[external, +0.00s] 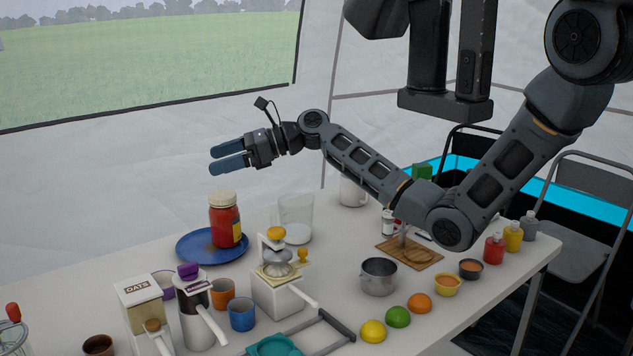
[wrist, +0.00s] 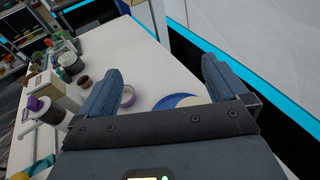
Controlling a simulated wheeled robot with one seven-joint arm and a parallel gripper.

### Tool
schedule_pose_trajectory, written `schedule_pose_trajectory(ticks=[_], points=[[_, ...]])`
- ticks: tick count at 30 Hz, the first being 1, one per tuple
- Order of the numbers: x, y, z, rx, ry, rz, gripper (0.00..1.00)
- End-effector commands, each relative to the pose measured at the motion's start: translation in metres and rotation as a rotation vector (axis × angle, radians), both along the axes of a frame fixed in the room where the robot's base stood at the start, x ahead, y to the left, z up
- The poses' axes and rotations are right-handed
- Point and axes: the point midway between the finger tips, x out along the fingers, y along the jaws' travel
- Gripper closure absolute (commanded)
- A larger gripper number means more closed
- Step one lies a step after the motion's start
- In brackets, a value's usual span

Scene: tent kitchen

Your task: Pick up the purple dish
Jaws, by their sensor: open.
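The purple dish (external: 168,284) is a small round bowl, white with a purple rim. In the external view it sits on the table, partly hidden behind the oats container. In the wrist view the purple dish (wrist: 128,97) shows beside the left finger, left of the blue plate. My gripper (external: 213,160) is open and empty, high above the table and the red jar. Its two blue fingers are spread apart in the wrist view (wrist: 160,70), and it is well apart from the dish.
A blue plate (external: 190,247) with a red jar (external: 225,222) stands right of the dish. The far left table area is bare.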

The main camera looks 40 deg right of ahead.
Motion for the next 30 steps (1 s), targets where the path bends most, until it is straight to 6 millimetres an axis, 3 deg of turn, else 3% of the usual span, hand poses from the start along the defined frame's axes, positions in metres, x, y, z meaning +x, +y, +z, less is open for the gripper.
schedule_pose_trajectory(ticks=[1, 3, 10, 12, 21, 24, 30], points=[[-0.009, 0.023, -0.003, -0.019, 0.004, 0.065, 0.00], [-0.023, 0.051, -0.005, -0.046, 0.014, 0.152, 0.00], [-0.077, 0.127, -0.012, -0.145, 0.040, 0.425, 0.00], [-0.073, 0.119, -0.048, -0.138, 0.054, 0.403, 0.00], [-0.072, 0.119, -0.141, -0.137, 0.048, 0.401, 0.00], [-0.072, 0.119, -0.161, -0.136, 0.046, 0.400, 0.00], [-0.071, 0.127, -0.176, -0.136, 0.041, 0.402, 0.00]])
